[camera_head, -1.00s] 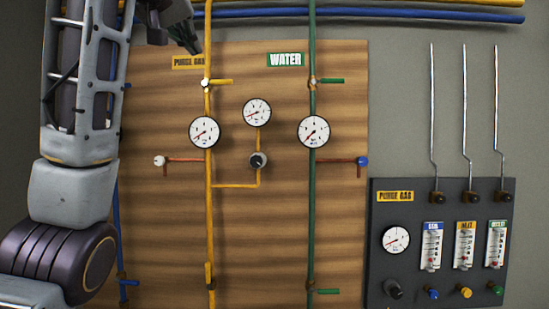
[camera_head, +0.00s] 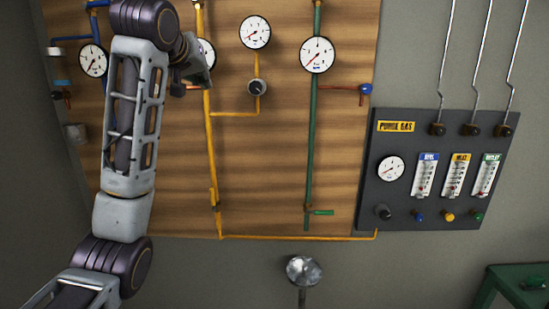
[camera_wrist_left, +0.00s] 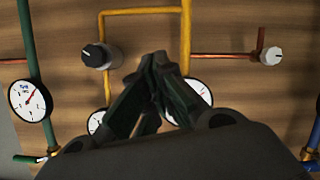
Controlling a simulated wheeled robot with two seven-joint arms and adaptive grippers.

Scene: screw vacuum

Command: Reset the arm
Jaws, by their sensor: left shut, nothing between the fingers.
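My left arm (camera_head: 130,130) rises on the left of the head view, in front of the wooden board. My left gripper (camera_head: 205,80) is small and dark there, beside the yellow pipe (camera_head: 207,130), and covers part of a white gauge (camera_head: 207,53). In the left wrist view the fingers of my left gripper (camera_wrist_left: 158,60) are together with nothing between them. They are in front of the board, near a black knob (camera_wrist_left: 95,55) and partly over a gauge (camera_wrist_left: 200,90). Whether they touch anything cannot be told. My right gripper is in neither view.
The wooden board (camera_head: 275,180) carries yellow and green pipes, gauges and valves. A dark purge gas panel (camera_head: 400,215) is at the right. A round metal object (camera_head: 303,270) stands below the board, and a green table (camera_head: 515,290) is at lower right.

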